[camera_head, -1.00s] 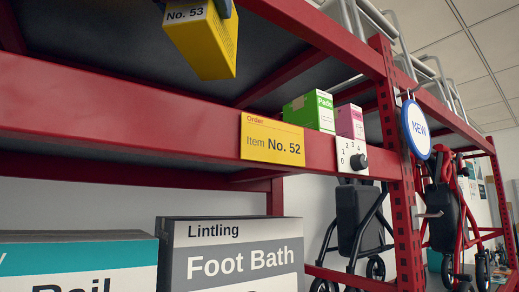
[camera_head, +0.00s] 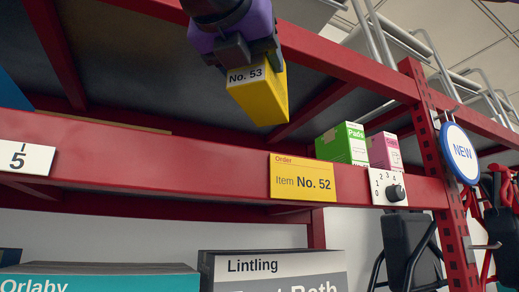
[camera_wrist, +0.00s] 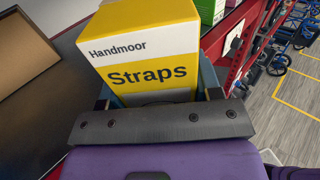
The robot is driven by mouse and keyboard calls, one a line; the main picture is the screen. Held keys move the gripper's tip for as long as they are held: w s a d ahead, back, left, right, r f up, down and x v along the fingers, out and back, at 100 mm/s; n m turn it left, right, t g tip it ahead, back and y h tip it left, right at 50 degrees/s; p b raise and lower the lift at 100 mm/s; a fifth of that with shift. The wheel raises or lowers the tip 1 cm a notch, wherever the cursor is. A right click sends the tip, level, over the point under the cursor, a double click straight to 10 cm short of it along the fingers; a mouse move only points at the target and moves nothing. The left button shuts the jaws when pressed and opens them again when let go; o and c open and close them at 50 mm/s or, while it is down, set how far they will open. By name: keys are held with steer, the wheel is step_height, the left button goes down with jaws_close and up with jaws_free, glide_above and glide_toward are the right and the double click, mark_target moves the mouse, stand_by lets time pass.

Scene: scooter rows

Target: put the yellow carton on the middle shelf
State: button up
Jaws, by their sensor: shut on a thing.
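The yellow carton (camera_head: 262,97) carries a "No. 53" label and hangs tilted from my gripper (camera_head: 245,58). My gripper is shut on it, and the carton is in the air in front of and above the red front beam of the middle shelf (camera_head: 130,150). In the wrist view the carton (camera_wrist: 150,75) reads "Handmoor Straps" on white and yellow, between the fingers (camera_wrist: 155,100). The shelf's surface is mostly hidden behind the beam in the head view.
A green box (camera_head: 343,144) and a pink box (camera_head: 384,151) stand on the shelf to the right. A yellow "Item No. 52" tag (camera_head: 302,178) and a dial (camera_head: 395,192) are on the beam. An open brown box (camera_wrist: 22,55) lies left in the wrist view. Big cartons (camera_head: 272,265) stand below.

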steer(key=w+a, duration=0.1)
steer(key=w, duration=0.3)
steer(key=w+a, duration=0.1)
steer(key=w, duration=0.3)
steer(key=w+a+f, duration=0.1)
steer(key=w, duration=0.4)
steer(key=shift+a+f, duration=0.1)
steer(key=shift+a, duration=0.1)
steer(key=shift+f, duration=1.75)
steer(key=shift+f, duration=0.1)
steer(key=o, duration=1)
steer(key=shift+o, duration=0.2)
steer(key=v, duration=1.2)
